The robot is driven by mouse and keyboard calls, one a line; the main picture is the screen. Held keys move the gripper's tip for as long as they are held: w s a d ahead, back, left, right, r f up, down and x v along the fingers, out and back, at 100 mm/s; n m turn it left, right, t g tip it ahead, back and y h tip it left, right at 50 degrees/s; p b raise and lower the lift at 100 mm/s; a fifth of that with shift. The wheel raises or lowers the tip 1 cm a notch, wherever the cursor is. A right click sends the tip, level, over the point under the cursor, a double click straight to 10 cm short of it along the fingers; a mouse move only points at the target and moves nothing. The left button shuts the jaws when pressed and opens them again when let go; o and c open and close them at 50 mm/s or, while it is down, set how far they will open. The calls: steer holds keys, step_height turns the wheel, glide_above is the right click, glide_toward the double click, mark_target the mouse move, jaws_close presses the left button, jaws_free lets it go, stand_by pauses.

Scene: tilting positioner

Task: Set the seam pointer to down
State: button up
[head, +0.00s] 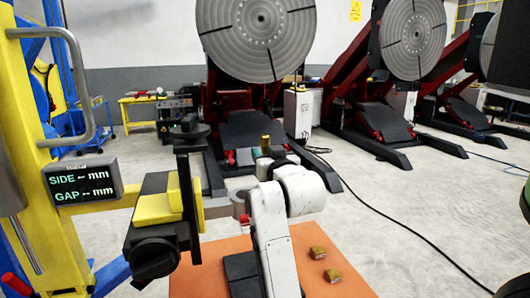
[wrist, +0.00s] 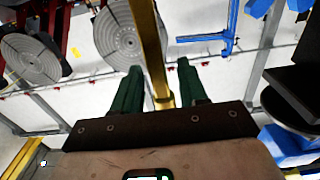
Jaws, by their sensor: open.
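I cannot tell for sure which part is the seam pointer. A brass-coloured bar (wrist: 152,50) runs between the two green fingers of my gripper (wrist: 157,80) in the wrist view. The fingers are spread, with a gap beside the bar. In the head view a short brass piece (head: 265,143) stands up just beyond my white wrist, which hides most of my gripper. Left of it is a black and yellow device (head: 160,208) on a yellow arm, with a black knob below. A display (head: 82,183) beside it reads SIDE -- mm and GAP -- mm.
Two small brass-coloured blocks (head: 325,263) lie on an orange surface (head: 210,272) below my arm. A yellow post (head: 40,150) with a grey handle stands at the left. Large round positioner plates (head: 255,30) stand behind. A black cable crosses the open floor at the right.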

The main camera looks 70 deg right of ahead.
steer(key=shift+w+d, duration=0.25)
steer(key=shift+d, duration=0.1)
jaws_close()
stand_by(0.5)
